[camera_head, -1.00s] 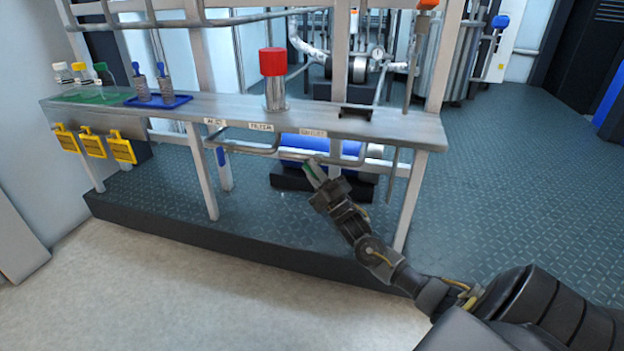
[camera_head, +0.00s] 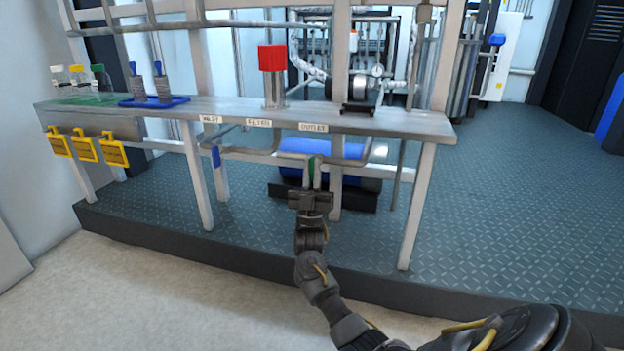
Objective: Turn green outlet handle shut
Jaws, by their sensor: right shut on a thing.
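The green outlet handle (camera_head: 311,169) hangs below the bench edge, under the OUTLET label (camera_head: 313,127). It points roughly straight down, below the bent pipe. My right gripper (camera_head: 312,180) reaches up from below and is shut on the green handle, with its fingers on either side of it. The fingers hide part of the handle, and its valve body is hard to make out. My left gripper is not in view.
A blue handle (camera_head: 216,156) hangs from the pipe to the left. The bench (camera_head: 210,112) runs above my gripper, with a red-capped cylinder (camera_head: 272,75) on it. A blue cylinder (camera_head: 320,149) lies behind the handle. Table legs stand on both sides.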

